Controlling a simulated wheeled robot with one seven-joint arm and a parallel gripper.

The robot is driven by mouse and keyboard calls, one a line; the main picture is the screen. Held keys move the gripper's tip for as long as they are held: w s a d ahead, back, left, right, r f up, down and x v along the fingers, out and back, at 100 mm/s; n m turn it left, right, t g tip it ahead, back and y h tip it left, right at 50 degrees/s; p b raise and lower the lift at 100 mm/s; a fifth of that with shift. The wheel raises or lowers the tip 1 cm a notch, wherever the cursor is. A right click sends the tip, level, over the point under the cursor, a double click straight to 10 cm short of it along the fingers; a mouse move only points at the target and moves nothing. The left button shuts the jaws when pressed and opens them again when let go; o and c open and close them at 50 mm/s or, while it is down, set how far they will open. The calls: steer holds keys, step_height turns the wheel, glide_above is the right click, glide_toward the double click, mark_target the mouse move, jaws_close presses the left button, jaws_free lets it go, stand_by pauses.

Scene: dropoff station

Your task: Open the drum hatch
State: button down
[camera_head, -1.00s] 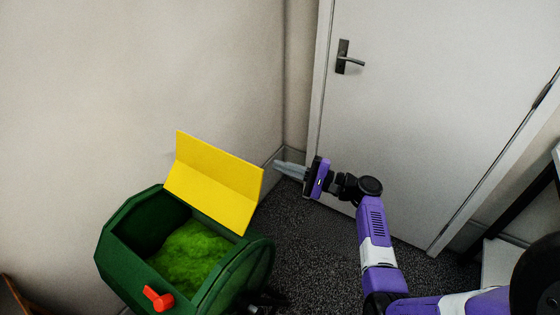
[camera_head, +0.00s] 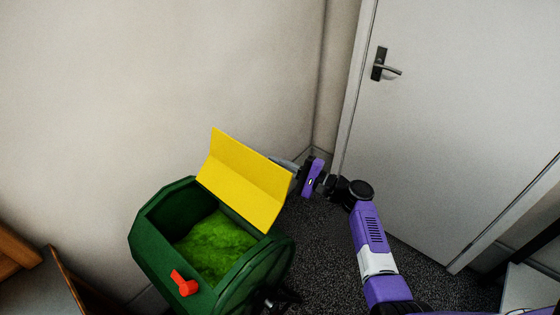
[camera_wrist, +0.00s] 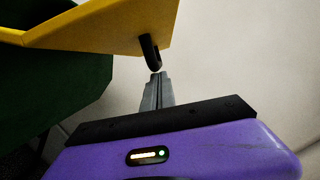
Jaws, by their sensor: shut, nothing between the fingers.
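The green drum (camera_head: 160,258) stands at the lower left in the head view, with bright green fill showing inside its opening. Its yellow hatch (camera_head: 240,182) stands raised at the back of the opening, and a red handle (camera_head: 186,285) sits on the drum's front. My gripper (camera_head: 285,166) is behind the hatch's right end, its fingertips partly hidden by it. In the wrist view my closed gripper (camera_wrist: 157,82) points at a small dark peg (camera_wrist: 150,52) at the yellow hatch's edge (camera_wrist: 110,28). The fingers are empty; whether they touch the peg I cannot tell.
A white door (camera_head: 455,130) with a dark handle (camera_head: 380,66) is behind my arm on the right. A bare wall (camera_head: 130,90) runs behind the drum. Wooden furniture (camera_head: 18,250) stands at the lower left.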

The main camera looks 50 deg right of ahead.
mark_target(264, 158)
steer(key=a+r+n+g+p, duration=0.1)
steer(key=a+r+n+p, duration=0.1)
steer(key=a+r+n, duration=0.3)
steer(key=shift+s+a+r, duration=0.15)
steer(key=shift+r, duration=0.1)
stand_by(0.5)
